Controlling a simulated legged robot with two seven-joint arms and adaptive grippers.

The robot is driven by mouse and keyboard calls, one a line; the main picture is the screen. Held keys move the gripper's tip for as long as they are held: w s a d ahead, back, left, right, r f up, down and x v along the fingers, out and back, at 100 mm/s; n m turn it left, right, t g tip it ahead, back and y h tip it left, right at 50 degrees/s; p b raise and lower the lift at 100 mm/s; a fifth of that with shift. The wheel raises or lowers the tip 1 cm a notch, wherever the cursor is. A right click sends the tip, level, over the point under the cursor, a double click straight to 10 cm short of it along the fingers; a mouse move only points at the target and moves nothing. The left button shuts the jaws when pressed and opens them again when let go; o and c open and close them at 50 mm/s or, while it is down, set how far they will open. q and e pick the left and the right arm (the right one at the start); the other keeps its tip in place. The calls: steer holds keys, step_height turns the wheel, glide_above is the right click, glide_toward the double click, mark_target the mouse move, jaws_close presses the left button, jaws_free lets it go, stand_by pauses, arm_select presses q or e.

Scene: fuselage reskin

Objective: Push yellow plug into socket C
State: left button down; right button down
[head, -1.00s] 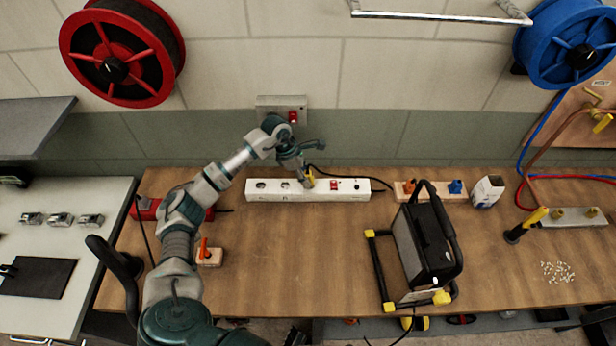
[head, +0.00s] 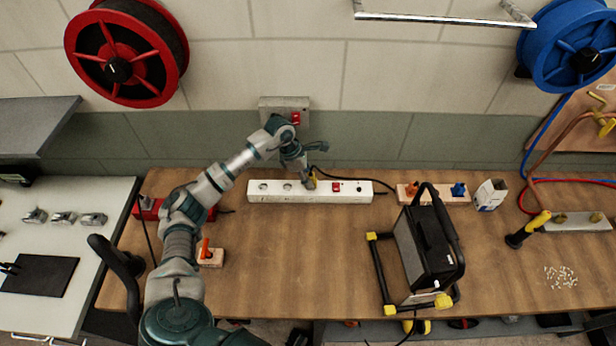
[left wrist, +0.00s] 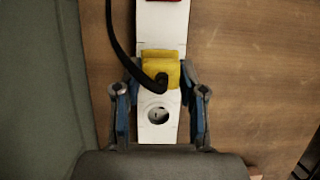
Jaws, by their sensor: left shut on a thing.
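The white power strip (head: 325,197) lies along the back of the bench. The yellow plug (head: 314,179) is at the strip between two round sockets on its left and a red switch on its right. My left gripper (head: 308,181) is shut on it from above. In the left wrist view the yellow plug (left wrist: 157,70) sits between the fingertips over the strip, its black cable running up and left. An uncovered socket (left wrist: 157,114) shows beside it. Socket letters are not readable, and whether the plug is fully seated is hidden. My right gripper is not in view.
A grey wall box (head: 285,104) with a red switch is behind my left arm. A black work lamp (head: 430,245) with yellow feet stands to the right. A wooden block with an orange lever (head: 208,256) lies to the left. The bench in front of the strip is clear.

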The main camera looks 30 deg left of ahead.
arm_select(q)
steer(key=shift+d+f, duration=0.15)
steer(key=shift+f, duration=0.1)
steer(key=shift+f+b, duration=0.75)
steer(key=shift+f, duration=0.1)
steer(key=c, duration=0.6)
jaws_free()
steer(key=shift+p+v, duration=1.4)
steer(key=shift+v, duration=1.15)
